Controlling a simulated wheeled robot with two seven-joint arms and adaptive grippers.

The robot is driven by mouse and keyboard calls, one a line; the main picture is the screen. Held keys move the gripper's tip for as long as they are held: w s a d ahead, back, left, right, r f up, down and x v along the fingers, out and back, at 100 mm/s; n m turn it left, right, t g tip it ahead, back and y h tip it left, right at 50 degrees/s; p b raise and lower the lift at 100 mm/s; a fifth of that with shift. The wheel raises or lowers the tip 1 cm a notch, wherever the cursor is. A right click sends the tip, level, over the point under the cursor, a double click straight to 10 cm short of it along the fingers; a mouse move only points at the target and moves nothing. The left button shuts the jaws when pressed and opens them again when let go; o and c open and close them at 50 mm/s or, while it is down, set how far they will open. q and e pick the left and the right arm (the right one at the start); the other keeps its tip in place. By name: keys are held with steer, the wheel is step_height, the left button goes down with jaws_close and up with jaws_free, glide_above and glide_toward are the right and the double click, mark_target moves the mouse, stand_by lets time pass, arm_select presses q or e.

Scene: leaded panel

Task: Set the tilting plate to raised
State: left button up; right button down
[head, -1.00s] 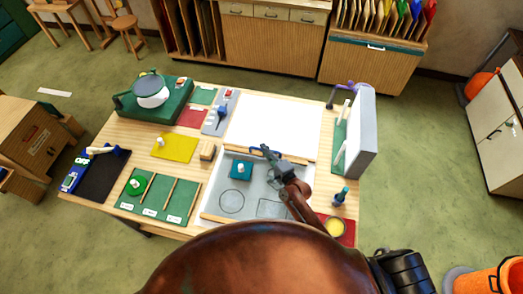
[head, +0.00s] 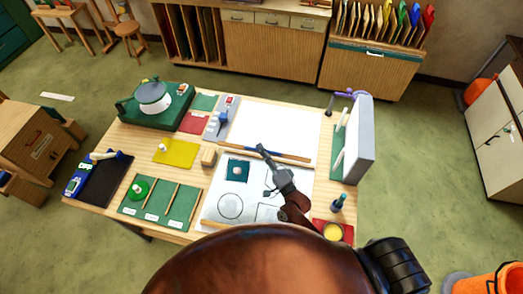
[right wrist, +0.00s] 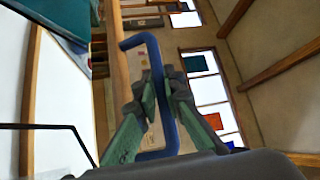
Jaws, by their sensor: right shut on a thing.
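The tilting plate (head: 252,194) is a pale panel with drawn outlines and a teal square piece (head: 238,170) on it, in the middle of the table in the head view. Its far edge seems lifted from the table; how far I cannot tell. My right gripper (head: 263,150) is at that far edge. In the right wrist view, the fingers of the right gripper (right wrist: 157,92) are shut on a dark blue bar handle (right wrist: 154,52). My left gripper is not in view.
A white sheet area (head: 275,125) lies behind the plate. An upright grey panel (head: 360,140) stands to the right. A green sorting board (head: 155,207) lies left.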

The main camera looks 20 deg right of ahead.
steer(key=shift+s+a+r+n+t+y, duration=0.25)
steer(key=shift+s+r, duration=0.25)
steer(key=shift+r, duration=0.25)
steer(key=shift+s+a+r+n+t+y, duration=0.15)
steer(key=shift+s+a+r+n, duration=0.25)
steer(key=shift+r, duration=0.35)
steer(key=c, duration=2)
jaws_free()
steer(key=shift+s, duration=0.1)
steer(key=v, duration=1.2)
